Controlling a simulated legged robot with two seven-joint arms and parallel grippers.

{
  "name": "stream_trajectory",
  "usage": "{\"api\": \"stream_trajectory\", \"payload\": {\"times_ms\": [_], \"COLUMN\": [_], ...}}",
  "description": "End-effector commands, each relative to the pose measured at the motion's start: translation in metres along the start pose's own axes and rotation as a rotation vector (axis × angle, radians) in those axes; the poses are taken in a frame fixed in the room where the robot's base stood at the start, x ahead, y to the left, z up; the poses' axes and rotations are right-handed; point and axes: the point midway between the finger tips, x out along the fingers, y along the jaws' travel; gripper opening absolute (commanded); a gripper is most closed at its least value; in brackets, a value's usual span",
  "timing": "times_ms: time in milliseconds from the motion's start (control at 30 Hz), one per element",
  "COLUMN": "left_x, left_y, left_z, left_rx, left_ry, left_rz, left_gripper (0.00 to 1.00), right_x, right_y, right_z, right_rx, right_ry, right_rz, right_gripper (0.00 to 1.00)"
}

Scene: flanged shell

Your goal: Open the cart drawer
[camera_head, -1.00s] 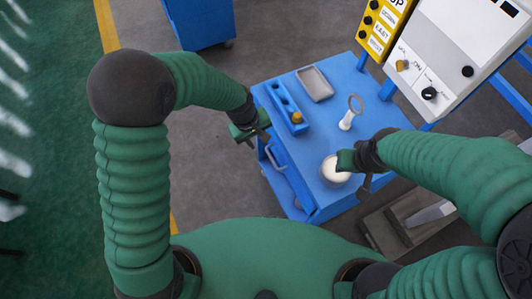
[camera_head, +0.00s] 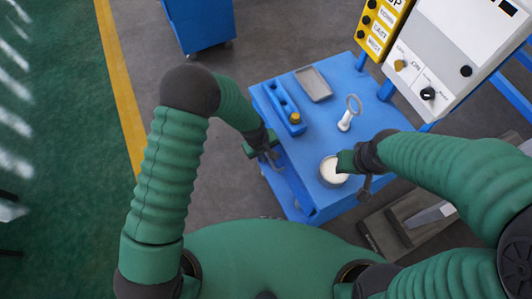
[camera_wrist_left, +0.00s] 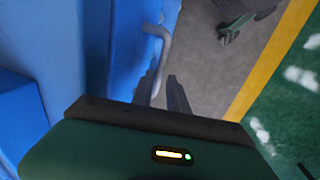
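The blue cart (camera_head: 312,135) stands in front of me, its top facing up. In the left wrist view, the grey bar handle (camera_wrist_left: 163,45) sticks out from the blue drawer front (camera_wrist_left: 124,50). The drawer looks closed. My left gripper (camera_head: 272,158) is at the cart's left side, by the handle. In the wrist view its two fingers (camera_wrist_left: 162,88) are apart, with the lower end of the handle between or just beyond their tips. I cannot tell whether they touch it. My right gripper (camera_head: 364,180) hangs by the cart's front right edge; its fingers are too small to judge.
On the cart top are a grey tray (camera_head: 314,84), a blue holder (camera_head: 283,103) with an orange-capped piece, a white ring-topped part (camera_head: 346,121) and a round white-filled container (camera_head: 329,172). A control panel (camera_head: 445,55) stands at the back right. Floor left of the cart is clear.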

Motion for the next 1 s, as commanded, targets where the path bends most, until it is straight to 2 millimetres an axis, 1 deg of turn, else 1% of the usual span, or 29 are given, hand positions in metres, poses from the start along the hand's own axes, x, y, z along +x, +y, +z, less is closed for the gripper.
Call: {"api": "stream_trajectory", "payload": {"times_ms": [33, 100, 133, 1000], "left_x": [-0.0001, -0.0002, -0.0003, -0.0012], "left_y": [0.0004, 0.0001, -0.0001, 0.0008], "left_z": [0.0002, 0.0001, -0.0001, -0.0005], "left_rx": [0.001, 0.0, 0.0, 0.001], "left_ry": [0.0, 0.0, 0.0, 0.001], "left_rz": [0.0, 0.0, 0.001, 0.004], "left_gripper": [0.12, 0.02, 0.0, 0.0], "right_x": [0.0, 0.0, 0.0, -0.0001], "right_y": [0.0002, 0.0002, 0.0002, 0.0002], "right_z": [0.0, 0.0, 0.0, 0.0], "right_rx": [0.001, 0.001, 0.001, 0.001], "right_ry": [0.0, 0.0, 0.0, 0.0], "right_rz": [0.0, 0.0, 0.0, 0.0], "right_gripper": [0.36, 0.36, 0.36, 0.36]}}
